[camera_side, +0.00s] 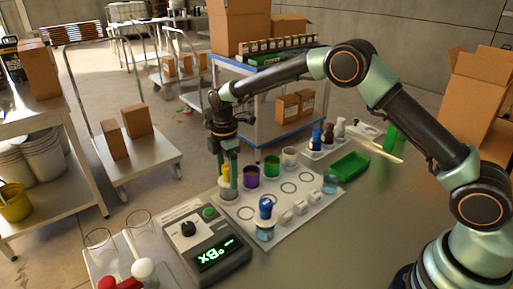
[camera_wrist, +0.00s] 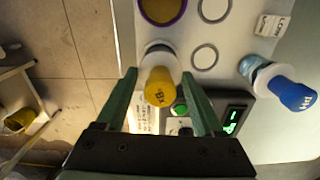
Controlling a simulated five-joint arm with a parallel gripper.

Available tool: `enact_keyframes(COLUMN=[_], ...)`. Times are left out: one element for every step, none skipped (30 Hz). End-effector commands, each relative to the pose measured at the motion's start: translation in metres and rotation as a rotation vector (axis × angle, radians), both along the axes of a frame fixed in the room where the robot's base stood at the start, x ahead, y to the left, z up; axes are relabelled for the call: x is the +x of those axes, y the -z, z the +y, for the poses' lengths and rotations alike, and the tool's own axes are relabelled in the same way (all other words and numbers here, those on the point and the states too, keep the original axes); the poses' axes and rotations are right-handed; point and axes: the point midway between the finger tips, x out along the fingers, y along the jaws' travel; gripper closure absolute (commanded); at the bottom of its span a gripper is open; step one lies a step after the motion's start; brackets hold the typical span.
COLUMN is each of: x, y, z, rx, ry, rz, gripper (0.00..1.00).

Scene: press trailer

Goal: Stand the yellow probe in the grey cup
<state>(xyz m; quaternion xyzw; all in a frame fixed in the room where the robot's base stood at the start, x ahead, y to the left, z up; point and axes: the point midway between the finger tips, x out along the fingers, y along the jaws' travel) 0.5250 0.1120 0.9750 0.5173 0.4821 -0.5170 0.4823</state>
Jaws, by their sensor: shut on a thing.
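The yellow probe (camera_side: 225,174) is between the fingers of my gripper (camera_side: 226,165), which is shut on it. It looks upright in the side view. In the wrist view the yellow probe (camera_wrist: 160,88) shows between the two green fingers of my gripper (camera_wrist: 160,78). A pale grey cup (camera_side: 229,194) is right at the probe's lower end, at the left corner of the white board; it also shows in the wrist view (camera_wrist: 157,48). The probe's lower end is hidden, and I cannot tell how deep it sits or whether it touches the cup's floor.
A purple cup (camera_side: 251,177), a green cup (camera_side: 272,167) and a whitish cup (camera_side: 289,157) stand in a row beside it. A blue probe (camera_side: 266,208) stands in a clear cup. A green tray (camera_side: 350,165) lies at right.

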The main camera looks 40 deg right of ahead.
Motion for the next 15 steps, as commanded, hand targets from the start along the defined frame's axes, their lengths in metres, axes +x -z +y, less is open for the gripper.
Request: enact_keyframes(x=[0.0000, 0.0000, 0.0001, 0.0001, 0.0001, 0.0001, 0.0001, 0.0001, 0.0001, 0.0001, -0.0001, -0.0001, 0.0000, 0.0000, 0.0001], y=[0.0011, 0.0016, 0.0017, 0.0016, 0.0016, 0.0016, 0.0016, 0.0016, 0.0016, 0.0016, 0.0018, 0.0016, 0.0011, 0.0003, -0.0016], z=[0.0000, 0.0000, 0.0000, 0.0001, 0.0000, 0.0000, 0.0000, 0.0000, 0.0000, 0.0000, 0.0000, 0.0000, 0.0000, 0.0000, 0.0000], rx=[0.000, 0.000, 0.000, 0.000, 0.000, 0.000, 0.000, 0.000, 0.000, 0.000, 0.000, 0.000, 0.000, 0.000, 0.000], ry=[0.000, 0.000, 0.000, 0.000, 0.000, 0.000, 0.000, 0.000, 0.000, 0.000, 0.000, 0.000, 0.000, 0.000, 0.000], rz=[0.000, 0.000, -0.001, -0.001, -0.001, -0.001, 0.000, 0.000, 0.000, 0.000, 0.000, 0.000, 0.000, 0.000, 0.000], gripper=[0.89, 0.89, 0.23, 0.18, 0.18, 0.18, 0.18, 0.18, 0.18, 0.18, 0.18, 0.18, 0.18, 0.18, 0.18])
